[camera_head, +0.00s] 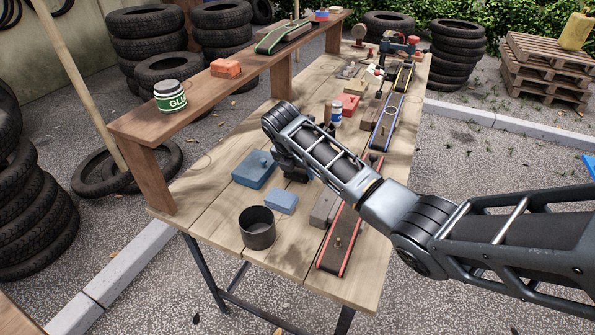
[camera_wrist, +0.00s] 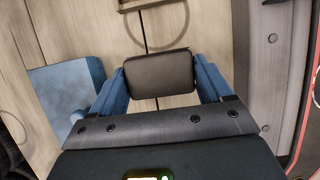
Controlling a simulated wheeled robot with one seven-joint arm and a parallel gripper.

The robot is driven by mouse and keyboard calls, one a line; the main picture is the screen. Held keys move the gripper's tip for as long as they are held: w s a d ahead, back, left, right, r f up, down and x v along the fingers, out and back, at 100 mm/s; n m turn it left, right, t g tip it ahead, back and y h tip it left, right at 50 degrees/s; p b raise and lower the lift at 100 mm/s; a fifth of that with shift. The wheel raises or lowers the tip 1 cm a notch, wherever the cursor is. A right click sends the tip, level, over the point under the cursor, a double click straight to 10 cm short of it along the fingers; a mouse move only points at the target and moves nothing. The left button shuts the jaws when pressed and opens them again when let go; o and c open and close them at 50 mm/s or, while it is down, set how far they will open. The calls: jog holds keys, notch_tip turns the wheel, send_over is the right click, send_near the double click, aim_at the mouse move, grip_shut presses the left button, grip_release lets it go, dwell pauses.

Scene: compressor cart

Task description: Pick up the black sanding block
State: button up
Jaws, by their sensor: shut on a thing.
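The black sanding block (camera_wrist: 160,74) shows in the wrist view as a dark, rounded block between the two blue fingers of my gripper (camera_wrist: 160,82). The fingers are shut on its left and right sides. In the head view my gripper (camera_head: 293,166) is low over the wooden workbench (camera_head: 217,196), and I cannot make out the block there. I cannot tell whether the block touches the bench top.
A blue box (camera_head: 255,169) lies just left of my gripper, also in the wrist view (camera_wrist: 66,98). A light blue block (camera_head: 281,202), a dark open can (camera_head: 257,229), a grey block (camera_head: 325,208) and a red-edged belt (camera_head: 340,240) lie nearer. A raised shelf (camera_head: 190,105) holds a glue jar (camera_head: 170,96).

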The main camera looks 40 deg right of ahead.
notch_tip(320, 180, up, 3)
jog(key=s+d+r, duration=0.6)
jog(key=s+r, duration=0.1)
jog(key=s, duration=0.2)
jog(key=shift+s+d+b, duration=0.25)
jog(key=shift+d+b, duration=0.15)
jog(key=shift+b, duration=0.05)
jog(key=o, duration=0.5)
jog(key=c, duration=0.4)
